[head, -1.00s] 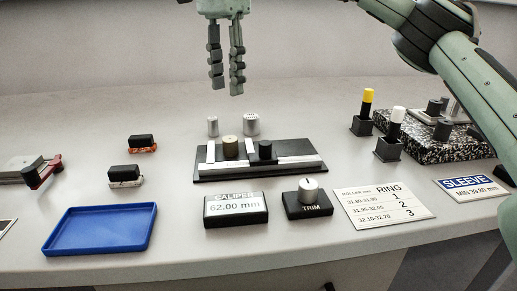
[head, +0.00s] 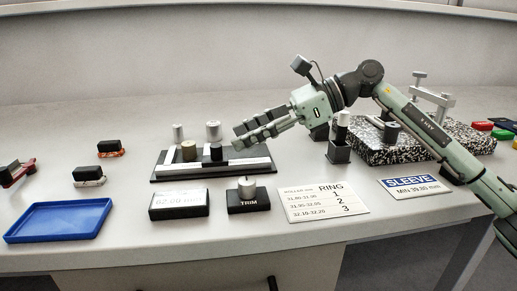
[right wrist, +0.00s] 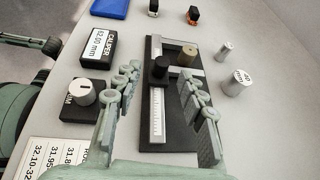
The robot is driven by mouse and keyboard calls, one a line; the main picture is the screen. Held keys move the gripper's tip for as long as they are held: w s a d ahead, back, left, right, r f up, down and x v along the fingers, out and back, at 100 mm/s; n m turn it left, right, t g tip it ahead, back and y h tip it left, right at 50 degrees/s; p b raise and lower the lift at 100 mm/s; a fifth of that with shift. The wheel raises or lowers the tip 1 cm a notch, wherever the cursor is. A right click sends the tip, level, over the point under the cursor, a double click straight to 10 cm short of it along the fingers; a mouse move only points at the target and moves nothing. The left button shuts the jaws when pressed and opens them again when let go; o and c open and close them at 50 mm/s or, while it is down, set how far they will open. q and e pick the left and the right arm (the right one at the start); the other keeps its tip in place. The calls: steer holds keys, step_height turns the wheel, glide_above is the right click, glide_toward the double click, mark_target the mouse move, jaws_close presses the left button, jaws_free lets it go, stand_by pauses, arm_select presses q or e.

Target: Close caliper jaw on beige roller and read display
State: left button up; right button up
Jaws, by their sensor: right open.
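The caliper (head: 258,163) is a black base with a pale scale bar, on the table in the head view. The beige roller (head: 189,151) stands upright on it between two white jaw plates; I cannot tell whether they touch it. The black knob (head: 216,152) is right of the roller. The display (head: 180,203) reads 62.00 mm, clearer in the right wrist view (right wrist: 97,47). My right gripper (head: 240,136) is open and empty, its fingers reaching left toward the knob. In the right wrist view the knob (right wrist: 159,68) lies between and beyond the fingertips. My left gripper is out of view.
A TRIM dial (head: 247,195) and a ring chart (head: 323,201) lie in front. Two grey cylinders (head: 213,132) stand behind the caliper. A blue tray (head: 58,221) is at left. A white-topped peg (head: 340,139) in a black holder and a speckled block (head: 385,148) are at right.

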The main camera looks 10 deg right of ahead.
mark_target(218, 145)
steer(key=shift+s+d+m, duration=0.1)
steer(key=shift+d+m, duration=0.2)
steer(key=shift+d, duration=0.15)
steer(key=shift+t+y, duration=0.3)
steer(key=p+x, duration=0.1)
steer(key=x, duration=0.5)
steer(key=shift+a+f, duration=0.1)
steer(key=shift+a, duration=0.15)
steer(key=shift+a+f, duration=0.25)
steer(key=shift+a, duration=0.2)
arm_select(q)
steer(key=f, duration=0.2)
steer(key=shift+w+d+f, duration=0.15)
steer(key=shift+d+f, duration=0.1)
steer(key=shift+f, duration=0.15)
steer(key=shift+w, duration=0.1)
